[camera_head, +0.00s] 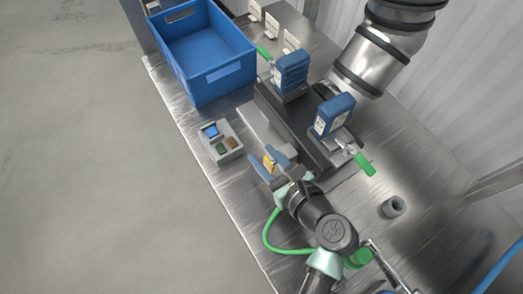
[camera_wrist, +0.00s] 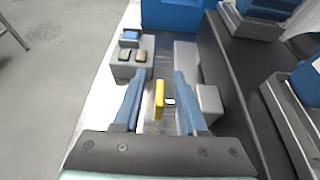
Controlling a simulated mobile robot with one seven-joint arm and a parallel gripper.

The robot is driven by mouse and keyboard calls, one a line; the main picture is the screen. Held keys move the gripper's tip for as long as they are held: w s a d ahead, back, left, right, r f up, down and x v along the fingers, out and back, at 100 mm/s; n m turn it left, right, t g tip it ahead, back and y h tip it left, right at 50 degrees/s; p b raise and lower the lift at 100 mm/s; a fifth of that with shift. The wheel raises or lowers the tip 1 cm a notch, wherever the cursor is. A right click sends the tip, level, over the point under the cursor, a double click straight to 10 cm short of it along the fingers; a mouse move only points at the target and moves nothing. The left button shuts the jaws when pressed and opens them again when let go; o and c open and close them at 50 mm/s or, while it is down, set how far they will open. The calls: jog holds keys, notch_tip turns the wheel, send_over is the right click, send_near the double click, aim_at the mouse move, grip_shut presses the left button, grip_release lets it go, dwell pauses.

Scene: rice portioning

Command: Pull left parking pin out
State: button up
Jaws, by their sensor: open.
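A yellow upright piece (camera_wrist: 159,98), which looks like the parking pin, stands between my two blue fingers in the wrist view. It also shows in the head view (camera_head: 268,163). My gripper (camera_wrist: 160,76) is open, with a finger on either side of the yellow piece and visible gaps to both. In the head view my gripper (camera_head: 270,160) is low at the near side of the dark machine. The lower end of the yellow piece is hard to make out.
A control box (camera_head: 221,143) with blue, green and brown buttons sits just beyond my fingertips. A blue crate (camera_head: 228,80) stands at the back left. Two blue units (camera_head: 334,115) with green levers (camera_head: 365,164) sit on the dark machine. A grey cylinder (camera_head: 393,207) stands at right.

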jog(key=shift+x, duration=0.8)
grip_shut()
dwell(0.9)
